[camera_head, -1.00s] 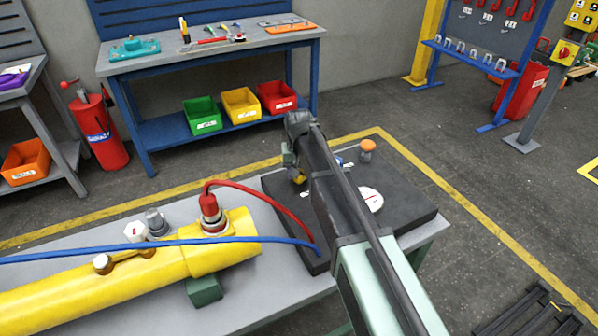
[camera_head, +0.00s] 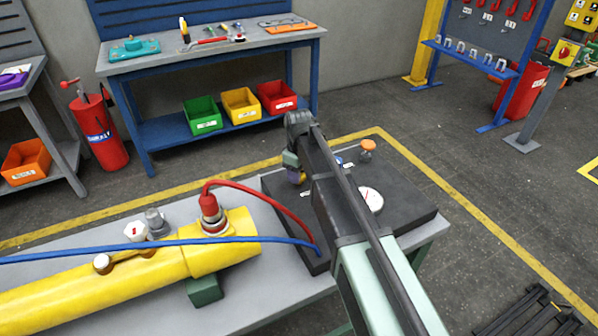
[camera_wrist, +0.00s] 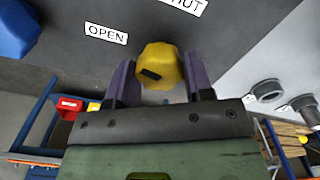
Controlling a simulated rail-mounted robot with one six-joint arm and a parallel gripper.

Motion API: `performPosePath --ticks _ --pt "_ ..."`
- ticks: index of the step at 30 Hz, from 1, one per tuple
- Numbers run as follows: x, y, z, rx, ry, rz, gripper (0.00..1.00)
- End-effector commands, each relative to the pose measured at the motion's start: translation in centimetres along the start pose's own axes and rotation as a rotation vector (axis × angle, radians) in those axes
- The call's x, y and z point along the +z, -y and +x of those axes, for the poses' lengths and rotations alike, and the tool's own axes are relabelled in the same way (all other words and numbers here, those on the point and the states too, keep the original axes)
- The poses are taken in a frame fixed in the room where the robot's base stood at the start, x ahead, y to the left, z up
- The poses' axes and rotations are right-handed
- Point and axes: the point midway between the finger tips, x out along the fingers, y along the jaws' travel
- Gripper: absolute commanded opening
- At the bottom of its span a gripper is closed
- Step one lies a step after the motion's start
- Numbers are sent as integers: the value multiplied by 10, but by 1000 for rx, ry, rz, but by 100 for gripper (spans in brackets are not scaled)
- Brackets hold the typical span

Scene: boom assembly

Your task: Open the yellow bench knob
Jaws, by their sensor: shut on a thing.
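The yellow bench knob (camera_wrist: 160,62) is faceted, with a short black mark on its face. In the wrist view it sits between the two purple fingers of my gripper (camera_wrist: 158,72), which are shut on its sides. A white OPEN label (camera_wrist: 106,34) lies to the knob's upper left, and a second label ending in "UT" (camera_wrist: 185,4) is cut by the top edge. In the head view my gripper (camera_head: 297,174) is low over the dark block (camera_head: 410,212) on the bench, and my arm hides most of the knob.
A blue knob (camera_wrist: 14,28) is at the wrist view's upper left. An orange knob (camera_head: 368,146) and a white gauge (camera_head: 371,199) stand on the block's right part. A yellow cylinder (camera_head: 120,282), a red hose (camera_head: 262,192) and a blue hose (camera_head: 130,245) occupy the bench to the left.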

Motion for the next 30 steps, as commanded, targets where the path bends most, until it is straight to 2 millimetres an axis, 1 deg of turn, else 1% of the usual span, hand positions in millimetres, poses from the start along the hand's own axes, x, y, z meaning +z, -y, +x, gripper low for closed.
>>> performPosePath --ticks 6,12,18,29,30 --pt "1 0 0 -1 1 -141 24" --pt "1 0 0 -1 1 -220 24" --pt "1 0 0 -1 1 -253 24" --pt "1 0 0 -1 1 -258 24" --pt "0 0 0 -1 1 -258 49"
